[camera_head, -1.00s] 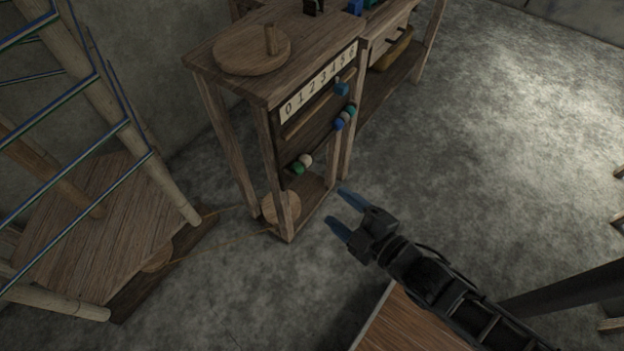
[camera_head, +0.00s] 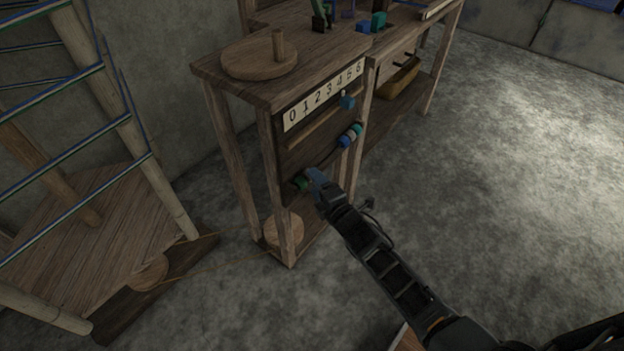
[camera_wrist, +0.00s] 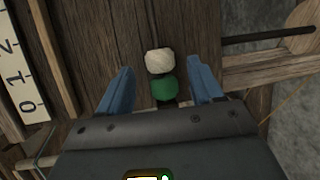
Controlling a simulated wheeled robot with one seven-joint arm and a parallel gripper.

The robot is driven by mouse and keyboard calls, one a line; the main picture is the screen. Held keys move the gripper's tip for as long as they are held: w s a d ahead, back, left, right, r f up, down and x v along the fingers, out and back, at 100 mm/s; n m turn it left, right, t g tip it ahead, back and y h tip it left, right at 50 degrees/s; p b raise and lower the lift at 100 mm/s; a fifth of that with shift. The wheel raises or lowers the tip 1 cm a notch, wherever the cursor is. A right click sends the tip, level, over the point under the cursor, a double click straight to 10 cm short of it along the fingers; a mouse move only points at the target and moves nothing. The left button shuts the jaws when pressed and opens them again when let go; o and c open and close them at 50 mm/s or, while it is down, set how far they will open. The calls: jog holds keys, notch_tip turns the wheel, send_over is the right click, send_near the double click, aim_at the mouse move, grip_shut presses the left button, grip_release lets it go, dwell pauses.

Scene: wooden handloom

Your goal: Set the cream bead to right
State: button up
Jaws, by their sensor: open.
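The cream bead (camera_wrist: 159,61) shows in the wrist view, touching or very close to the green bead (camera_wrist: 165,88). Both sit in front of the dark board of the loom's side cabinet. My gripper (camera_wrist: 160,82) is open, with one blue finger on each side of the beads and a gap to each. In the head view my gripper (camera_head: 313,182) is at the lower left of the board, beside the green bead (camera_head: 301,184); the cream bead is hidden there behind the gripper.
Several blue, pale and teal beads (camera_head: 350,136) sit at the right of the board. A blue pointer (camera_head: 347,102) is below the number strip (camera_head: 324,93), marked 0 to 6. Cabinet posts (camera_head: 271,165) stand close to my gripper. Open floor (camera_head: 480,200) lies to the right.

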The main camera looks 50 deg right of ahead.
jog(key=shift+x, duration=1.55)
grip_shut()
